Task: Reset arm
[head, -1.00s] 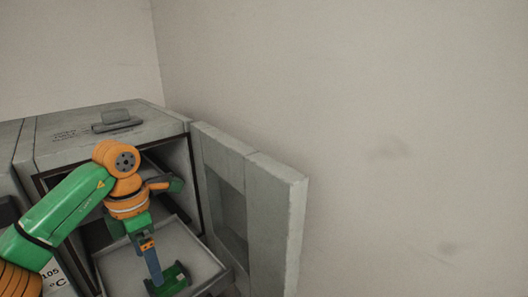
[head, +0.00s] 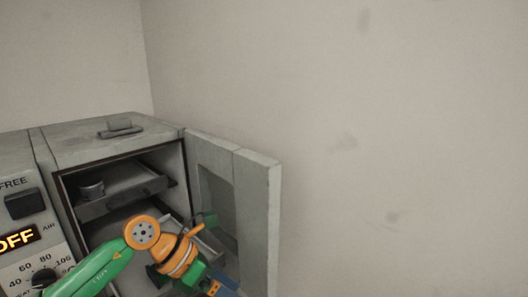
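My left arm (head: 142,232), green and orange, comes in from the bottom left and crosses in front of the open cabinet. My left gripper (head: 222,286) is at the bottom edge, in front of the lower part of the cabinet and its open door. Only its green and blue upper parts show. Its fingertips are cut off by the frame, so I cannot see whether it is open or what is between the fingers. My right arm and gripper are not in view.
The grey cabinet (head: 95,150) has its thick door (head: 258,215) swung open to the right. A small metal container (head: 92,190) stands on the upper shelf (head: 128,193). A lower tray is partly hidden behind my arm. A control panel (head: 30,245) reads OFF. Bare wall fills the right.

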